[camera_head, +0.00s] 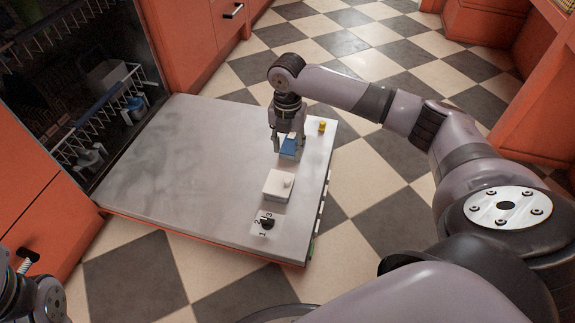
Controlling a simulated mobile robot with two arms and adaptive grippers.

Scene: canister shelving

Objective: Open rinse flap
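The dishwasher door (190,155) lies open and flat, its pale inner face up. A small unit with a blue flap (289,147) sits near the door's right edge and looks like the rinse compartment. My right gripper (287,143) points down at this unit, with its fingers apart on either side of the blue part. It partly hides the flap, so I cannot tell whether the flap is raised or whether a finger touches it. At the bottom left only part of my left arm shows; I cannot make out its gripper.
The dishwasher's rack (108,108) is at the left. The checkered floor (370,185) right of the door is clear below my arm.

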